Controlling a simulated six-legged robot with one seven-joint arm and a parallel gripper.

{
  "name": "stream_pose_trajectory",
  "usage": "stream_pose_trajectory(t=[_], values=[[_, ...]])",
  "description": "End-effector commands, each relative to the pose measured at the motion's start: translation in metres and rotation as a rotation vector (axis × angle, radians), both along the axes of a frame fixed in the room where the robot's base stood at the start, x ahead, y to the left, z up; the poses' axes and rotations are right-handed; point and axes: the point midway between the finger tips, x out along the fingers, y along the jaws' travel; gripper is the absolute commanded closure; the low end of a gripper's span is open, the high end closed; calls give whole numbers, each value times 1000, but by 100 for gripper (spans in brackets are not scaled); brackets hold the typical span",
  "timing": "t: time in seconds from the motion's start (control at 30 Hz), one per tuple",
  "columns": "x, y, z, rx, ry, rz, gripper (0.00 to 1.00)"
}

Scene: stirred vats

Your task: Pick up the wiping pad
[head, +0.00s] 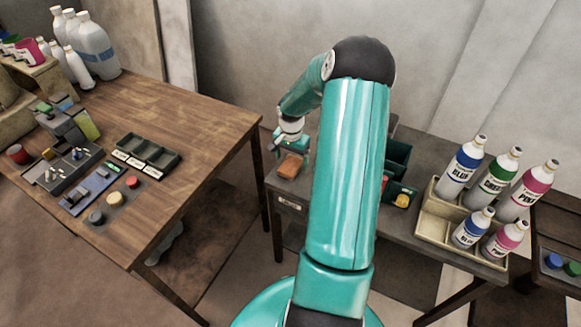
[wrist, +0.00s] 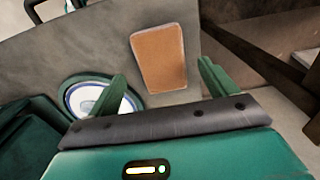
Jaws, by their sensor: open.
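The wiping pad (head: 290,166) is an orange-brown block lying flat near the left end of the grey table. In the wrist view the pad (wrist: 159,58) lies on the grey surface, ahead of and between the two green fingers. My gripper (wrist: 166,85) is open and empty, with a finger on each side of the pad's line. In the head view my gripper (head: 292,143) is small and partly hidden, just behind the pad. I cannot tell its exact height above the table.
A round white and blue item (wrist: 88,97) sits beside the left finger. Dark green bins (head: 397,158) stand on the grey table behind my arm. A beige rack (head: 435,226) of labelled bottles stands to the right. A wooden table (head: 190,120) with trays is at left.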

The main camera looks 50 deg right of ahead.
Motion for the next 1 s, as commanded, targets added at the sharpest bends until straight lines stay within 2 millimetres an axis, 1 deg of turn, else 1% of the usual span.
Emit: stream_pose_trajectory(t=[0.03, 0.1, 0.2, 0.3, 0.47, 0.5, 0.57, 0.7, 1.0], values=[[1, 0, -9, 4, 1, -1, 15], [3, -1, -20, 3, 1, -1, 15], [4, -1, -29, 1, 0, 1, 15], [4, -1, -32, 0, 0, 1, 15], [4, -1, -32, 0, 0, 1, 15], [4, -1, -32, 0, 0, 1, 23], [4, -1, -32, 0, 0, 1, 35], [4, -1, -32, 0, 0, 1, 63], [4, -1, -31, -1, 0, 1, 64]])
